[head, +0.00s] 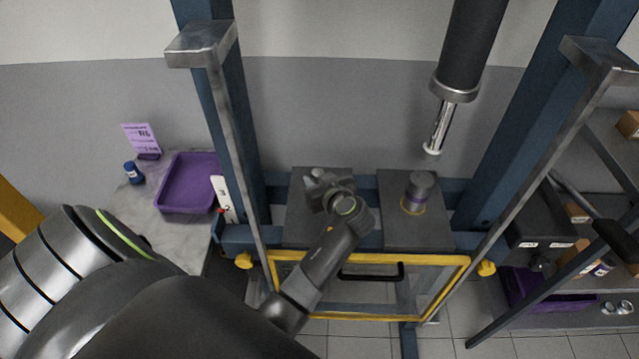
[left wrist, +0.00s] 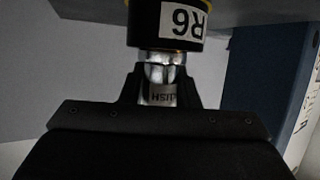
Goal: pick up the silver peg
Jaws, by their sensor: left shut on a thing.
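The silver peg (left wrist: 160,72) shows in the left wrist view as a short shiny cylinder with partly hidden lettering. My left gripper (left wrist: 161,98) is shut on it, with a dark finger on each side. A black cylinder marked R6 (left wrist: 165,22) with a yellow rim adjoins the peg's far end. In the head view my left gripper (head: 318,188) is over the left dark block (head: 305,232) of the press, and the wrist hides much of that spot. I cannot tell there whether the peg is clear of the block. My right gripper is not in view.
A grey cylinder with purple and yellow bands (head: 418,190) stands on the right dark block (head: 420,235). The press ram (head: 460,75) hangs above it. Blue posts and a yellow-framed guard (head: 375,316) surround the blocks. A purple tray (head: 187,185) lies on the left counter.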

